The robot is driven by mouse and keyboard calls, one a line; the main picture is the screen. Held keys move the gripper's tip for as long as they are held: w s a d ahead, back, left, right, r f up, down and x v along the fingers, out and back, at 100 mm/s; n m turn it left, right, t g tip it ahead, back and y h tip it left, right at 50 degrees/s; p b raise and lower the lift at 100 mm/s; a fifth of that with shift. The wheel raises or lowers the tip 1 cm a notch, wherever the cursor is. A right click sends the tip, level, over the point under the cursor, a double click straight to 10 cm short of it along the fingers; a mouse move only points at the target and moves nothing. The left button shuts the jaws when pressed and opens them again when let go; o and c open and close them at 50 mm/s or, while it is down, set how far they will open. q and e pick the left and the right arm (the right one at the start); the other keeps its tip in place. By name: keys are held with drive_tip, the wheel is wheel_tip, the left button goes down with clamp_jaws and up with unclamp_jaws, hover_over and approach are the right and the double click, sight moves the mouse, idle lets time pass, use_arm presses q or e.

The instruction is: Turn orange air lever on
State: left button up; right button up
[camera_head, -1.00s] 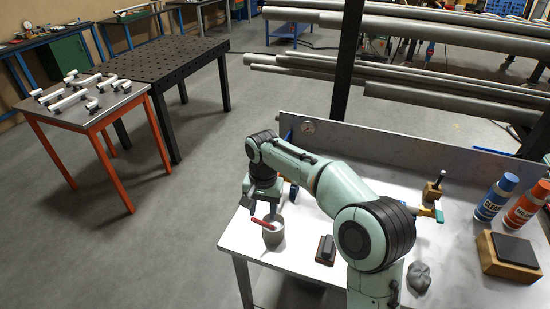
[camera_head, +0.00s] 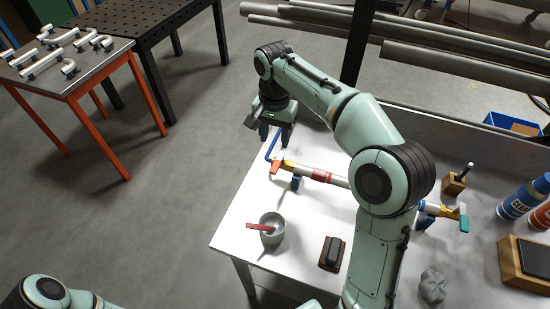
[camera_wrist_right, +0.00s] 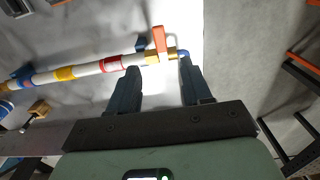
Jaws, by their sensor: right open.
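The orange lever (camera_head: 278,166) sits at the left end of a white banded pipe (camera_head: 325,177) on the workbench, beside a bent blue tube (camera_head: 271,148). In the right wrist view the orange lever (camera_wrist_right: 159,40) stands across the pipe (camera_wrist_right: 90,68), just beyond the fingertips. My right gripper (camera_head: 275,133) points down above the bench, near the lever. In the wrist view the right gripper (camera_wrist_right: 158,72) has its fingers apart with nothing between them, and the lever lies in line with the gap. Part of my left arm shows at the lower left; its gripper is out of frame.
A grey cup (camera_head: 272,231) with a red-handled tool stands in front of the pipe. A black-topped block (camera_head: 332,252) and grey lump (camera_head: 432,286) lie nearer me. A teal-ended lever (camera_head: 463,217) and spray cans (camera_head: 523,200) are at right.

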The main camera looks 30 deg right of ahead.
sight(275, 167)
wheel_tip(275, 167, down, 10)
drive_tip(key=shift+s+b, duration=0.1)
drive_tip(key=shift+b, duration=0.7)
drive_tip(key=shift+f, duration=0.6)
use_arm(q)
drive_tip(key=s+f, duration=0.2)
drive_tip(key=shift+s+f, duration=0.25)
drive_tip(key=shift+s, duration=0.15)
use_arm(e)
clamp_jaws()
